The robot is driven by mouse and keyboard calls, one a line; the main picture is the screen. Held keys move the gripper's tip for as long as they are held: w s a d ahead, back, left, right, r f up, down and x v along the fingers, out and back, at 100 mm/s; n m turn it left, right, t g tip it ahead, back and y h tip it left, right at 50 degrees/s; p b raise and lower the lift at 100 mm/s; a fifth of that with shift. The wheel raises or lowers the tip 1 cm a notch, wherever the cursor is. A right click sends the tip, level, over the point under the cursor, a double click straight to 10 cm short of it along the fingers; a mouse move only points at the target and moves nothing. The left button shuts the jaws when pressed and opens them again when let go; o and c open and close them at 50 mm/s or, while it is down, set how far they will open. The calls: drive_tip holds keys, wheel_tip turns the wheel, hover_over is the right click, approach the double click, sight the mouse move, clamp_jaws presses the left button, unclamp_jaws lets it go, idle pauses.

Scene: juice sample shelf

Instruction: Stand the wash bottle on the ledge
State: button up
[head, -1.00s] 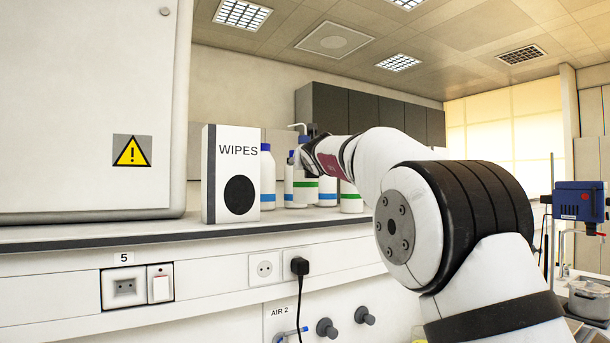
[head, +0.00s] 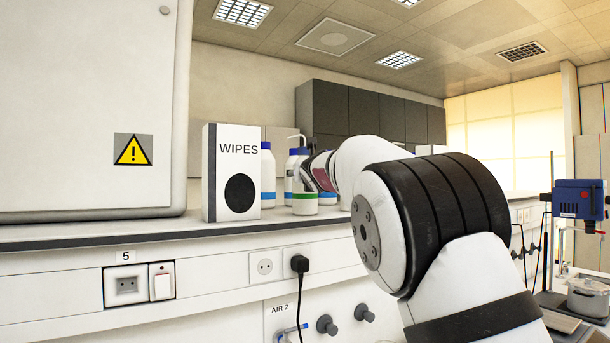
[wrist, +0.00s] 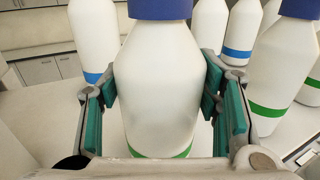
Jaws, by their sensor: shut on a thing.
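The wash bottle (head: 304,203) is white with a blue cap, a bent spout and a green band near its base. My gripper (head: 314,172) is shut on it and holds it upright, among other bottles on the ledge (head: 240,232). In the wrist view the bottle body (wrist: 158,90) fills the middle, between the green pads of my gripper (wrist: 160,98). Its base is low, at or just above the ledge top; I cannot tell whether it touches. The spout is out of the wrist view.
A WIPES box (head: 231,175) stands left of the bottles. A blue-banded bottle (head: 267,178) stands beside it. In the wrist view, a blue-banded bottle (wrist: 95,35) is behind on the left and a green-banded bottle (wrist: 272,75) is close on the right.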

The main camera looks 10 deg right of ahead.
drive_tip(key=o, duration=1.7)
drive_tip(key=shift+s+a+r+b, duration=0.15)
drive_tip(key=shift+s+b, duration=0.15)
drive_tip(key=shift+s, duration=1.7)
drive_tip(key=shift+s+a+f+b, duration=0.1)
drive_tip(key=shift+s+a+b, duration=0.2)
drive_tip(key=shift+s, duration=1.65)
drive_tip(key=shift+s+a+r+b, duration=0.1)
drive_tip(key=shift+s+b, duration=0.25)
drive_tip(key=shift+s, duration=1.65)
